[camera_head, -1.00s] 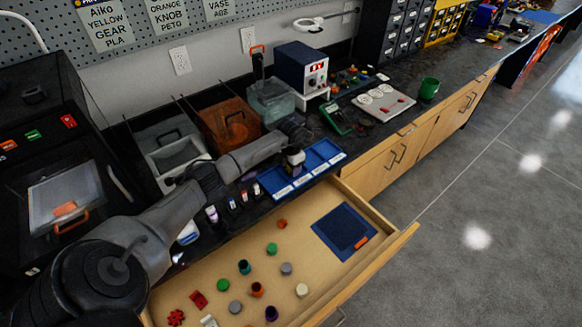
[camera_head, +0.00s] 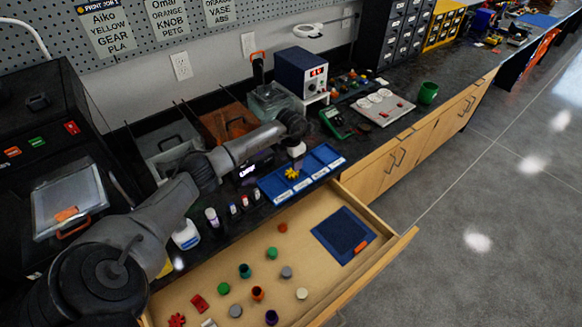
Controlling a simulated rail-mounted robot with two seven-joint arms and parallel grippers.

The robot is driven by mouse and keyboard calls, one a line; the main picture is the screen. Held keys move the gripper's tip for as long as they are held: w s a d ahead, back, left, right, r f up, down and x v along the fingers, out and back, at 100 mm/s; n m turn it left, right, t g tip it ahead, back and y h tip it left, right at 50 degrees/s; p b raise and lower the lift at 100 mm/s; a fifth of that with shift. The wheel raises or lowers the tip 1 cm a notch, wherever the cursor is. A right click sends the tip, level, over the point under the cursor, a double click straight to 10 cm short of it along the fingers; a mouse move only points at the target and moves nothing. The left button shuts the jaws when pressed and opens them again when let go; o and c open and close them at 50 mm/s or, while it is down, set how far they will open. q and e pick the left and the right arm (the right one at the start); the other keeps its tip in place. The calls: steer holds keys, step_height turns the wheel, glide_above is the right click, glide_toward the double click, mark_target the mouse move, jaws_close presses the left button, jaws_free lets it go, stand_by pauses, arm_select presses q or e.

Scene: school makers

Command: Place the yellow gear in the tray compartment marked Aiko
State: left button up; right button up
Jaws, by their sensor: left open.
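The yellow gear (camera_head: 291,173) lies in the blue divided tray (camera_head: 277,201) on the dark counter. It seems to be in the second compartment from the left. The white labels along the tray's front edge are too small to read. My left gripper (camera_head: 297,151) is open, just behind and above the gear and apart from it. Its fingers are small and hard to make out. My right gripper is not in view.
An open wooden drawer (camera_head: 325,284) below the tray holds several coloured parts and a blue mat (camera_head: 343,235). Small bottles (camera_head: 212,216) stand left of the tray. A blue power unit (camera_head: 301,73) and orange bin (camera_head: 232,122) are behind.

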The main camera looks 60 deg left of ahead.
mark_target(291, 173)
arm_select(q)
step_height(291, 173, up, 6)
steer(key=w+d+f+m+t+h, duration=0.1)
steer(key=w+d+f+t+h, duration=0.15)
steer(key=d, duration=0.75)
steer(key=w+d+f+t+h, duration=0.2)
steer(key=w+d+t+h, duration=0.15)
steer(key=d, duration=0.65)
steer(key=s+d+r+n+t+h, duration=0.2)
steer(key=d+r+n+t, duration=0.1)
steer(key=d+n+t, duration=0.3)
steer(key=s+d+r+n+t+h, duration=0.1)
steer(key=d+r+n+t+h, duration=0.2)
steer(key=d, duration=0.6)
steer(key=s+a+f+n+g+y, duration=0.15)
steer(key=s+f+n+y, duration=0.25)
steer(key=s+n+y, duration=0.45)
steer(key=s+a+f+n+g+y, duration=0.1)
steer(key=s+a+f+n+y, duration=0.15)
steer(key=s+n+y, duration=0.65)
steer(key=s+d+f+n+g+h, duration=0.2)
steer(key=s+d+n+g+h, duration=0.1)
steer(key=s, duration=0.4)
steer(key=s+d+f+n+g+h, duration=0.3)
steer(key=s+n+g, duration=0.1)
steer(key=s+g, duration=0.2)
steer(key=shift+s+d+h+p, duration=0.3)
steer(key=shift+s+d+h, duration=0.05)
steer(key=shift+s, duration=0.5)
steer(key=shift+f, duration=0.1)
